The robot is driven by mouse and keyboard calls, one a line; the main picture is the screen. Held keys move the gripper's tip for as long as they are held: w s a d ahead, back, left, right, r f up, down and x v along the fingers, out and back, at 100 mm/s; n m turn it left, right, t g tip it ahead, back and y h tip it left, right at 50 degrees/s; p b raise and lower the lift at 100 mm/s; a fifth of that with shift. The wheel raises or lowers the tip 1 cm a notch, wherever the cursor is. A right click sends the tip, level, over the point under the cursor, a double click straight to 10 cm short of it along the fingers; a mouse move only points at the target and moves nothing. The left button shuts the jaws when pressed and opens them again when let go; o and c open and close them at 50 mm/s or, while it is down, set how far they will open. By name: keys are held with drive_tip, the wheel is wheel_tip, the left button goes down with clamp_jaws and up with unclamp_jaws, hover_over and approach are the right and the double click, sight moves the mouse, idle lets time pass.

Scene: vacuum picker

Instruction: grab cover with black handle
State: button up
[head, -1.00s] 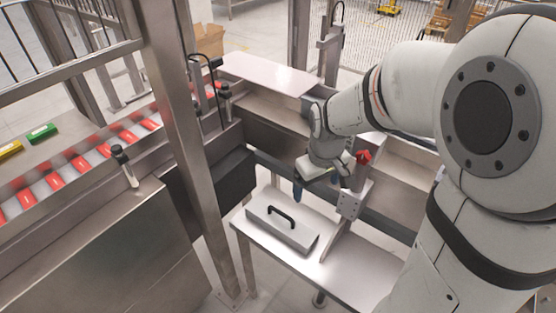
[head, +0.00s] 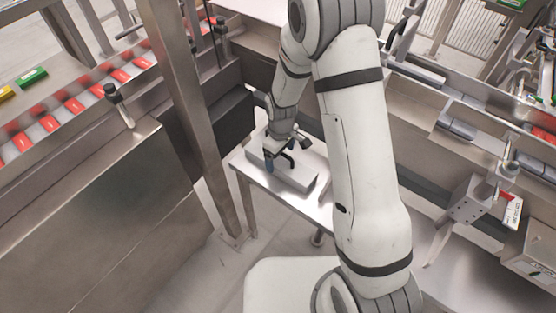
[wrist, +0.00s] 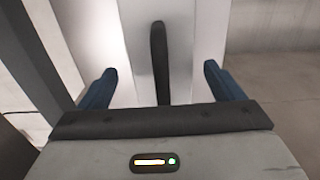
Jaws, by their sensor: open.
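The cover (head: 295,178) is a flat grey metal box-like lid lying on a small steel table. Its black handle (wrist: 158,60) stands up between my two blue fingertips in the wrist view, with a gap on each side. In the head view the handle (head: 288,160) is partly hidden by my gripper (head: 278,161). My gripper is over the cover, open, with its fingers apart on either side of the handle. I cannot tell whether a fingertip touches the cover.
The steel table (head: 320,212) has bare room beside the cover. A steel post (head: 188,120) stands close to its left. A conveyor with red packs (head: 75,105) runs at the far left. A machine frame (head: 440,180) lies to the right.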

sight(280, 159)
drive_tip(key=shift+f, duration=1.55)
drive_tip(key=c, duration=1.3)
